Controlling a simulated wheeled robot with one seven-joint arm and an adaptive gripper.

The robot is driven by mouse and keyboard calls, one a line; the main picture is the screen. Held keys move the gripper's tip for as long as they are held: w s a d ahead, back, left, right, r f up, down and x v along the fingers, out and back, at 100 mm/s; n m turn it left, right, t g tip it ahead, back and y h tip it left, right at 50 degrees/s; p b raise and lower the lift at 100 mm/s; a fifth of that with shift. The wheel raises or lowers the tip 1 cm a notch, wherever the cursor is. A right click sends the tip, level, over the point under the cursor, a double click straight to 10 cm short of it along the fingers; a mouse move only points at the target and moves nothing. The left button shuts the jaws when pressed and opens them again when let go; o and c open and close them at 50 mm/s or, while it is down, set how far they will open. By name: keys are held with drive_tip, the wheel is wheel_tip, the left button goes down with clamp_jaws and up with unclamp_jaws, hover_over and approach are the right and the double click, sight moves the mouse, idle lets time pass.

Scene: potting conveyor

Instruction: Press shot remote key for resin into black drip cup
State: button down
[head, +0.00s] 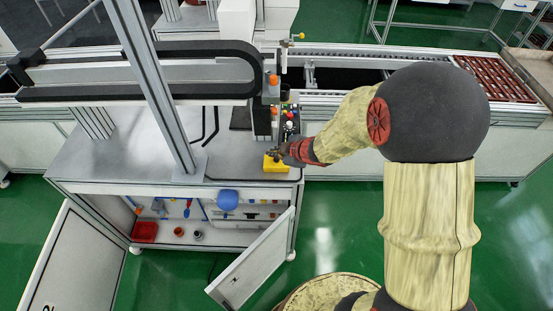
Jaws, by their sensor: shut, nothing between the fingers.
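My gripper (272,154) is at the right front of the grey worktop, its fingers shut and empty. It is directly over a yellow box (276,167), which looks like the shot remote. The fingers overlap its back edge in the picture, and I cannot tell whether they touch it. The remote's keys are too small to make out or are hidden by the gripper. A small dark cup (285,91), probably the black drip cup, sits farther back beneath the upright white dispenser (284,60).
A panel of coloured knobs (290,126) stands just behind my gripper. A metal post (160,90) and a black cable chain (150,92) cross the left. The cabinet door (252,262) hangs open. The worktop (125,150) left of the post is clear. A tray of brown parts (500,80) is far right.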

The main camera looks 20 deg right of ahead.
sight(275, 160)
drive_tip(key=shift+f, duration=0.15)
idle(0.6)
drive_tip(key=shift+f, duration=0.25)
drive_tip(key=shift+f+b, duration=0.5)
idle(0.8)
drive_tip(key=shift+r, duration=0.1)
drive_tip(key=shift+r+p, duration=0.8)
drive_tip(key=shift+p, duration=0.2)
wheel_tip(275, 160, up, 5)
drive_tip(key=p, duration=0.5)
drive_tip(key=shift+r, duration=0.1)
idle(0.6)
